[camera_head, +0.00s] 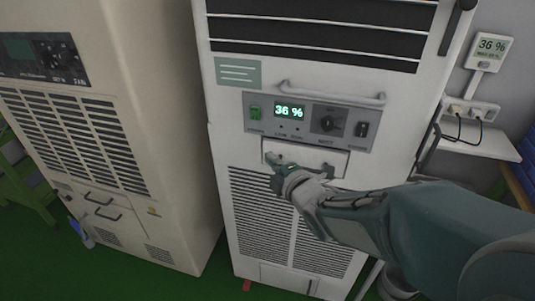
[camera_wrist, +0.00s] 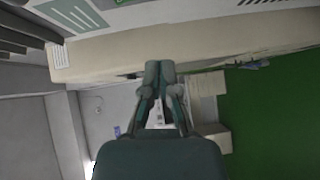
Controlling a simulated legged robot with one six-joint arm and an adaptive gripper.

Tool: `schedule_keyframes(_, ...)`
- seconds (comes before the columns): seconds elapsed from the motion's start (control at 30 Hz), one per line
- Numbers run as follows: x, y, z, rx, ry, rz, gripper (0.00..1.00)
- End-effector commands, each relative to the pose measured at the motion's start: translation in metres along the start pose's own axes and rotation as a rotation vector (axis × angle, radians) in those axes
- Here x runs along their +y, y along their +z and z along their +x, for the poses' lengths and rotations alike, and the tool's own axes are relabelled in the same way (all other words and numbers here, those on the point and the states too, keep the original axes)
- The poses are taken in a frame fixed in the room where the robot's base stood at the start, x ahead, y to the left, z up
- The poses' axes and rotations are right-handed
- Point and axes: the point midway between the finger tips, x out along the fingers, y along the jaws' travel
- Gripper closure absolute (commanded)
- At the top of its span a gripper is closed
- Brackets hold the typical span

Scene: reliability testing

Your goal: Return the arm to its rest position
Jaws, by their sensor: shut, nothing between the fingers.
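My gripper (camera_head: 274,160) is in front of the white machine (camera_head: 222,115), just below its control panel (camera_head: 345,107). My arm reaches in from the right side of the head view. In the wrist view my gripper (camera_wrist: 159,66) is shut, with its fingertips together and nothing held. The gripper overlaps a pale recessed handle or drawer front (camera_head: 328,160) in the head view; I cannot tell whether it touches it. The panel shows a lit 36 % display (camera_head: 289,111), a green switch, a dial and a dark switch.
A beige machine (camera_head: 168,130) stands close on the left. A wall display (camera_head: 490,50), a socket with cables (camera_head: 472,110) and a small shelf (camera_head: 490,142) are at the right. A bar handle (camera_head: 330,93) sticks out above the panel. The green floor (camera_head: 130,275) shows at lower left.

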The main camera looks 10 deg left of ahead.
Motion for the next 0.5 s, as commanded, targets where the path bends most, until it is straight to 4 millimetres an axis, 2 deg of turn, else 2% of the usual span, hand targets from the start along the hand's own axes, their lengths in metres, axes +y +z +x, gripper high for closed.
schedule_keyframes(0.37, 0.001, 0.002, -0.001, -0.007, -0.002, 0.006, 1.00)
schedule_keyframes(0.5, 0.008, 0.023, -0.016, -0.098, -0.047, 0.099, 1.00)
